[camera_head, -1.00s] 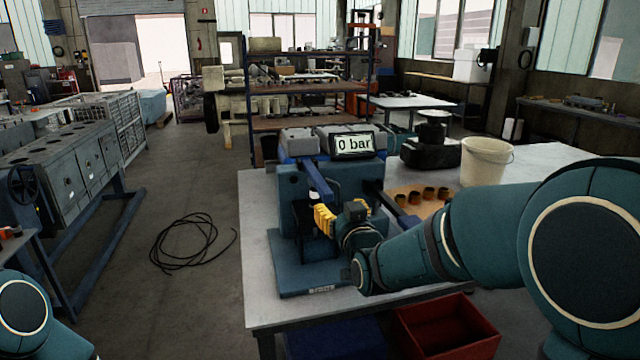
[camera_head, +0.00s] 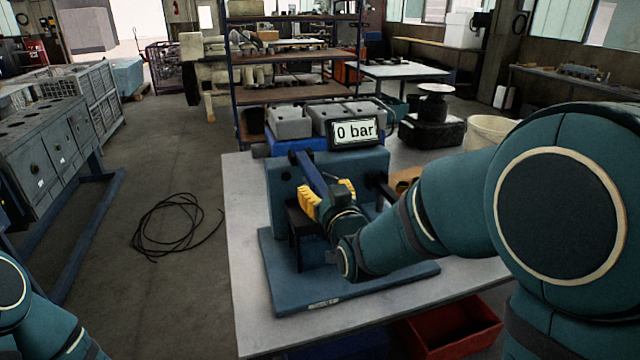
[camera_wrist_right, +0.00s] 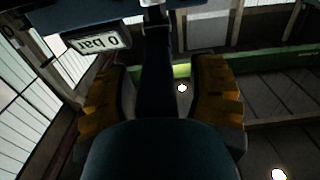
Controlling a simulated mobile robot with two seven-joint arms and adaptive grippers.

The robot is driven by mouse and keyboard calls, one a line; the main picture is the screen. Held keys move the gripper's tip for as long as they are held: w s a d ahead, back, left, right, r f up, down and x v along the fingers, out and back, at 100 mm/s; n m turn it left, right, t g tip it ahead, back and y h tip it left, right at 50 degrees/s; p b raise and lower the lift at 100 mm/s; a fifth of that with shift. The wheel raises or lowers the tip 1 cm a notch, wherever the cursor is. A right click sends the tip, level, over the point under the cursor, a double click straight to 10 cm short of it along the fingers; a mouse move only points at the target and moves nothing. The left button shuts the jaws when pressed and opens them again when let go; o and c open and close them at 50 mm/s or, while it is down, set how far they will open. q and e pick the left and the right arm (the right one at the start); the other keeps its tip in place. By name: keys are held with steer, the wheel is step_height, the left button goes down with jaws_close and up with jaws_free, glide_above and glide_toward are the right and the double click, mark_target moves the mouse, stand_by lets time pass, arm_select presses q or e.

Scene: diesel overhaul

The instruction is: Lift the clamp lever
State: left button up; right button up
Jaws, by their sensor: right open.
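The clamp lever (camera_head: 311,172) is a dark blue bar on the blue test stand (camera_head: 375,163); it slopes down from the stand's top towards my right gripper. My right gripper (camera_head: 327,195) has yellow fingers and is open, one finger on each side of the lever's lower part. In the right wrist view the lever (camera_wrist_right: 157,62) runs between the two spread fingers (camera_wrist_right: 160,90); gaps show beside it. The wrist hides the lever's near end in the head view. A display (camera_head: 354,133) on the stand reads "0 bar". My left gripper is out of view.
The stand's base plate (camera_head: 290,283) rests on a light grey table (camera_head: 244,240). Grey blocks (camera_head: 290,122) sit behind the stand, and a white bucket (camera_head: 490,131) stands to the right. A red bin (camera_head: 455,325) is below the table's front edge.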

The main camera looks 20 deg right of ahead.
jaws_close()
steer(key=shift+s, duration=0.1)
steer(key=shift+r, duration=0.15)
